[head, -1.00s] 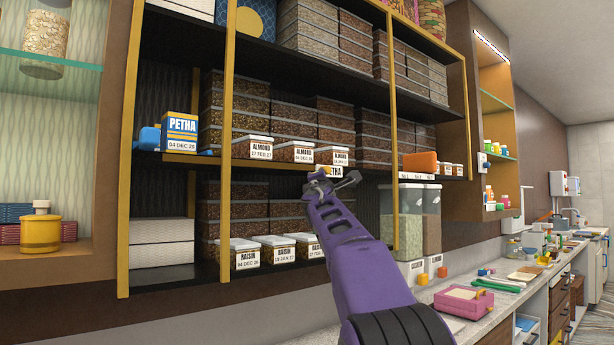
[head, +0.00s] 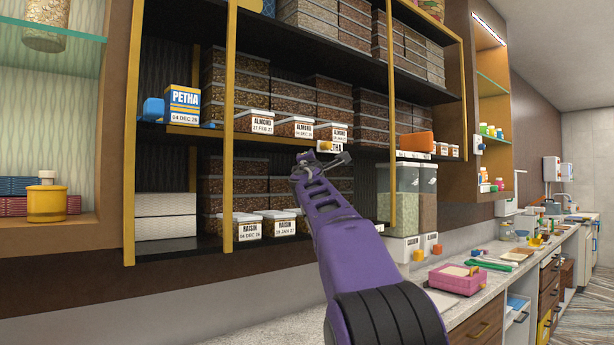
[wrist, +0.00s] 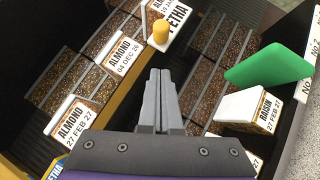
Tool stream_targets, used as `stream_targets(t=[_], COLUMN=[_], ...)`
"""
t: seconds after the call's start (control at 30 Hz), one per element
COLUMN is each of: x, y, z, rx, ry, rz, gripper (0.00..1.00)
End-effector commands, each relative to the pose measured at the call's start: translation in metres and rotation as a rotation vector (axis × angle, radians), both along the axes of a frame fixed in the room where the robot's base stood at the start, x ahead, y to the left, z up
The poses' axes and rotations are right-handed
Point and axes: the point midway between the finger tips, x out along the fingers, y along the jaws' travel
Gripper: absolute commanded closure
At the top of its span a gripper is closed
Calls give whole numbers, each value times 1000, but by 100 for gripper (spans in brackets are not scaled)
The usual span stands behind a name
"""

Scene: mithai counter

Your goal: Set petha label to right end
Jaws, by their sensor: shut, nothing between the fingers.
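The petha label (head: 338,146) is a small white card with a yellow knob, standing at the front edge of the middle shelf below an almond box. In the wrist view the petha label (wrist: 179,18) stands at the top, its yellow knob beside its left part. My gripper (head: 322,158) is shut and empty, just below and in front of the label in the head view. In the wrist view the shut fingers (wrist: 163,78) point up toward the knob, with a gap showing between. Part of the label's lettering is hidden by the knob in the head view.
Almond boxes (head: 294,127) line the middle shelf. Raisin boxes (head: 284,223) stand below. An orange block (head: 416,142) sits farther right on the middle shelf. A yellow upright (head: 229,150) crosses the shelves at left. A green wedge (wrist: 268,67) shows at right in the wrist view.

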Motion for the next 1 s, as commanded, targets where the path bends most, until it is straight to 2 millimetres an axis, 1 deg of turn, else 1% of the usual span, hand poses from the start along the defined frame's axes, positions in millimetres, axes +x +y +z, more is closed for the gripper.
stream_targets(t=[0.03, 0.37, 0.7, 0.83, 1.0], x=[-6, -33, -73, -84, -91], y=[1, 1, 8, 10, 11], z=[2, -7, -22, -25, -29], rx=[-4, 4, 1, 2, 0], ry=[0, 3, -1, 0, -1], rz=[-1, -5, 2, 1, 2], gripper=[100, 100, 100, 100, 100])
